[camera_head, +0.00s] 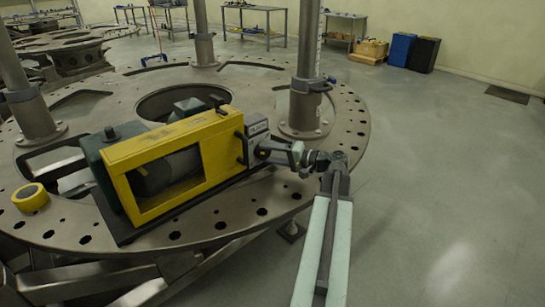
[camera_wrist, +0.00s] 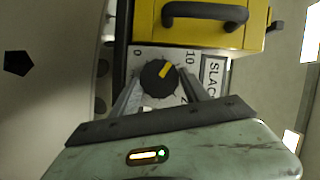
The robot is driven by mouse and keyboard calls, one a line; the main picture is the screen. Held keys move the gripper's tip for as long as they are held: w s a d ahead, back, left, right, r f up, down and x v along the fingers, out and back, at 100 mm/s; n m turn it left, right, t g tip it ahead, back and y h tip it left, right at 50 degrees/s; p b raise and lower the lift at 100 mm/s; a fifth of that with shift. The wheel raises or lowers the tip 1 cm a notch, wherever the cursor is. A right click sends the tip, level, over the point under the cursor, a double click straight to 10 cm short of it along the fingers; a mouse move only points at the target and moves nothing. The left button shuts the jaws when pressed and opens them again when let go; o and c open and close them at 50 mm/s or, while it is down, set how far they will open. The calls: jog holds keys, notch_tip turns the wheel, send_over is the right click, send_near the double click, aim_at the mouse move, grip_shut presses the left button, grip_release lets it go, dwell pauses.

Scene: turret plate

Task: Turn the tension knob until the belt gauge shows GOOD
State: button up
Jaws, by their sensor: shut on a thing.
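The tension knob (camera_wrist: 158,77) is a round black dial with a yellow pointer, on a pale plate marked 0 and 10. In the wrist view its pointer is turned to the upper right, toward the 10. The belt gauge (camera_wrist: 213,72) beside it shows SLAC, the rest of the word cut off by my finger. My gripper (camera_wrist: 160,88) is shut on the knob, one finger at each side. In the head view my gripper (camera_head: 268,150) is at the right end of the yellow-framed machine, and the knob is hidden there.
The yellow belt guard (camera_head: 207,152) with a black handle sits on the large round turret plate (camera_head: 190,238). A grey post (camera_head: 304,95) stands close behind my gripper. A yellow tape roll (camera_head: 30,197) lies at the left. The floor at the right is clear.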

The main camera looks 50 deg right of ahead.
jog(key=shift+f+m+t+y+b, duration=0.3)
jog(key=shift+m+t+y+b, duration=0.1)
jog(key=shift+m+b, duration=0.8)
jog(key=o, duration=1.4)
jog(key=shift+c, duration=0.2)
jog(key=shift+r, duration=0.1)
jog(key=v, duration=0.7)
jog(key=shift+s, duration=0.35)
